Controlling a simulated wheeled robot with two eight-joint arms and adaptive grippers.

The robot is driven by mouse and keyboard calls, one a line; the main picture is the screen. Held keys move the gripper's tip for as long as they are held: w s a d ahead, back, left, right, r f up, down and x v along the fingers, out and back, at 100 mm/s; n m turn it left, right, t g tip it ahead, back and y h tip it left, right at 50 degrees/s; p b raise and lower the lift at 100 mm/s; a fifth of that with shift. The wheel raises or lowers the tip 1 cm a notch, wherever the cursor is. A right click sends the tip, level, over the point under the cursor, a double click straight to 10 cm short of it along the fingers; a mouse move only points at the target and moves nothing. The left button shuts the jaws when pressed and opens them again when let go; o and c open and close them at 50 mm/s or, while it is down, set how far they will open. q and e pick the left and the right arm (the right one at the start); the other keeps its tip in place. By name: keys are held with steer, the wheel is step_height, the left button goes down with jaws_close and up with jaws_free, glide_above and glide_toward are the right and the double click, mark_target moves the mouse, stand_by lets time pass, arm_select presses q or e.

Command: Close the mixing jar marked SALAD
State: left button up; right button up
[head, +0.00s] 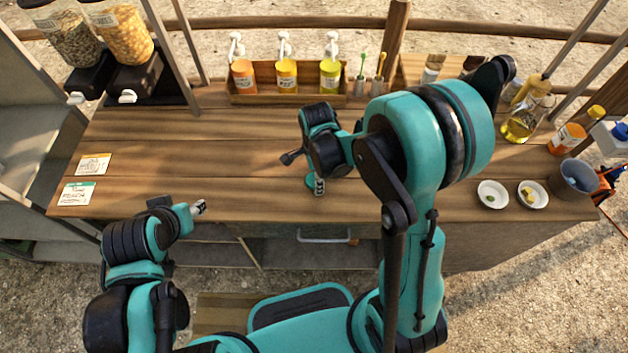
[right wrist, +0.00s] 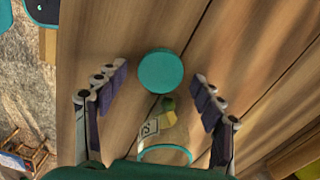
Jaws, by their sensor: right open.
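A round teal lid (right wrist: 161,71) lies flat on the wooden counter in the right wrist view, between the finger lines of my right gripper (right wrist: 160,76). A clear jar (right wrist: 150,127) with a partly readable label beginning with S stands below the lid in that view. Its top looks uncovered, and a green and a yellow piece show inside. The lid is apart from the jar's rim. In the head view, my right gripper (head: 304,172) points down over the counter, open and empty; my wrist hides the jar. My left gripper (head: 198,208) is at the front edge, its opening unclear.
A wooden rack (head: 244,98) with several sauce bottles stands at the back. Two dispensers (head: 130,50) are at back left, two cards (head: 76,193) at left. Two small dishes (head: 492,194), a grey bin (head: 570,178) and an oil bottle (head: 520,124) are at right. The left-middle counter is clear.

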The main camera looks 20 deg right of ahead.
steer(key=c, duration=0.8)
steer(key=shift+r, duration=0.1)
step_height(320, 180, up, 18)
steer(key=p, duration=0.5)
steer(key=shift+p, duration=0.35)
